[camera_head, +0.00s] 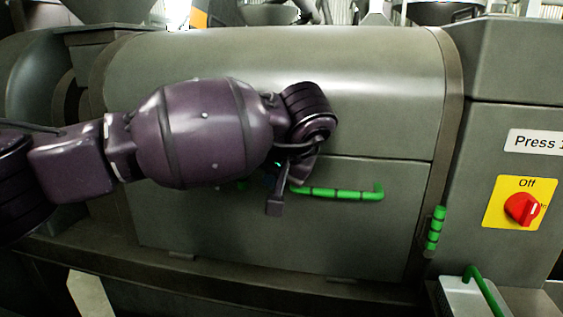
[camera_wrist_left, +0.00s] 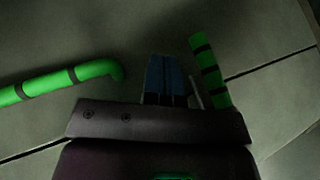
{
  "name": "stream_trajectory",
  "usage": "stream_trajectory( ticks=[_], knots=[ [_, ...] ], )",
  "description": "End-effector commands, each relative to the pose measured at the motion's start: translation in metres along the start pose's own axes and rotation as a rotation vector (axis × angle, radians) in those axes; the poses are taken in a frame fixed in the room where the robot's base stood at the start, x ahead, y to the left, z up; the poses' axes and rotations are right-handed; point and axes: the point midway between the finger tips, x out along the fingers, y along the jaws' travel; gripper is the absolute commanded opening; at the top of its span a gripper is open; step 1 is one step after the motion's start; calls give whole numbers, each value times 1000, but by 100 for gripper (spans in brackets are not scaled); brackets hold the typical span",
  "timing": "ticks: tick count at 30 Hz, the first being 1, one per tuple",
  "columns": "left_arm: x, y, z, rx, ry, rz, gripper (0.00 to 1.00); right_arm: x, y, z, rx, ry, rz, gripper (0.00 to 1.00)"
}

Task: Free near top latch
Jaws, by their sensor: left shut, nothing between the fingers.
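A green latch bar with dark bands (camera_wrist_left: 208,70) stands at the right of my left gripper's fingers in the left wrist view, at a seam in the grey panel. My left gripper (camera_wrist_left: 165,75) is shut and empty, its blue fingers close beside this bar; I cannot tell whether they touch. In the head view most of this latch is hidden behind my left arm. There my left gripper (camera_head: 273,178) is partly covered by its own wrist, in front of the panel seam. My right gripper is not in view.
A green horizontal handle (camera_head: 340,193) sits on the panel right of my gripper. A green banded upright piece (camera_head: 436,230) is at the panel's right edge. A red switch (camera_head: 521,209) on a yellow plate and another green handle (camera_head: 484,290) are farther right.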

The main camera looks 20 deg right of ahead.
Motion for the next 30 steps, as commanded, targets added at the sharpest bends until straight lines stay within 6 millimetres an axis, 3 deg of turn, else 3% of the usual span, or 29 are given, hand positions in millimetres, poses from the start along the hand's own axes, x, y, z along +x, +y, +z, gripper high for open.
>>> stream_trajectory(
  ticks=[3,9,20,30],
  knots=[
    [5,-18,-1,-6,1,-2,0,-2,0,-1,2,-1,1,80],
    [12,-31,-1,-4,1,-2,0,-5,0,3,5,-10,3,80],
    [13,-33,-1,-4,2,-2,0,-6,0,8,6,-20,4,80],
    [20,-38,-6,33,4,-75,0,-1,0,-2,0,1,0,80]
  ],
)
